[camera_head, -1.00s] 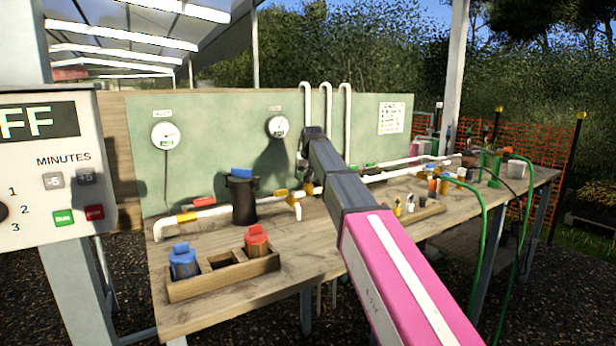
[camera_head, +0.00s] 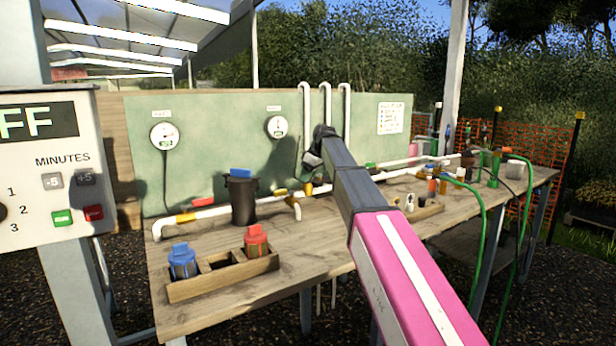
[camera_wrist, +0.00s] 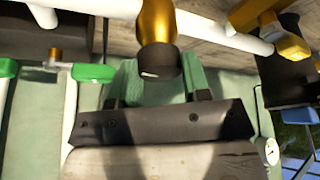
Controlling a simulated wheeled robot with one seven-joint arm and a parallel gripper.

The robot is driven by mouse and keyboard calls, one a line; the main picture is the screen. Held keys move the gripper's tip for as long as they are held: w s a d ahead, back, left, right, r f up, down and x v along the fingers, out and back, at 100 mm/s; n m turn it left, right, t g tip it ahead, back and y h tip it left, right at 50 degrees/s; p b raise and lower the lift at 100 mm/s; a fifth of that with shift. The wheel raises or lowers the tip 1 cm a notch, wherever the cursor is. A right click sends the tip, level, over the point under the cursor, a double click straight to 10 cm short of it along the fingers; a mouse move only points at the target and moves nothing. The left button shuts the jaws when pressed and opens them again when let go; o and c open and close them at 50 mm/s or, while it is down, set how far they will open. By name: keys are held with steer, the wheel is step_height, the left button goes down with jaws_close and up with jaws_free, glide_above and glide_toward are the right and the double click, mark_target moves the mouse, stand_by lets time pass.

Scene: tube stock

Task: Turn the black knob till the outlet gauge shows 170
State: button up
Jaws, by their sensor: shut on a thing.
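In the wrist view, a brass valve body (camera_wrist: 157,20) on the white pipe ends in a black knob (camera_wrist: 159,64). My gripper (camera_wrist: 158,75), with green fingers, is shut on this knob, one finger on each side. In the head view my gripper (camera_head: 312,160) is at the pipe in front of the green board, mostly hidden by my wrist. Two round white gauges hang on the board, a left gauge (camera_head: 164,136) and a right gauge (camera_head: 277,127). Their labels and needle readings are too small to read. A small gauge (camera_wrist: 268,150) also shows in the wrist view.
A black canister (camera_head: 242,200) stands in the pipe run left of my gripper. A wooden tray (camera_head: 222,284) with blue and red pieces sits at the bench front. Fittings and green hoses (camera_head: 481,250) lie to the right. A timer panel (camera_head: 50,170) stands at the left.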

steer(key=shift+w+n+g, duration=0.1)
steer(key=shift+n+g, duration=0.5)
steer(key=shift+n, duration=1)
steer(key=o, duration=0.9)
steer(key=shift+r, duration=0.1)
steer(key=v, duration=1)
steer(key=shift+d+r, duration=0.25)
steer(key=shift+d, duration=0.05)
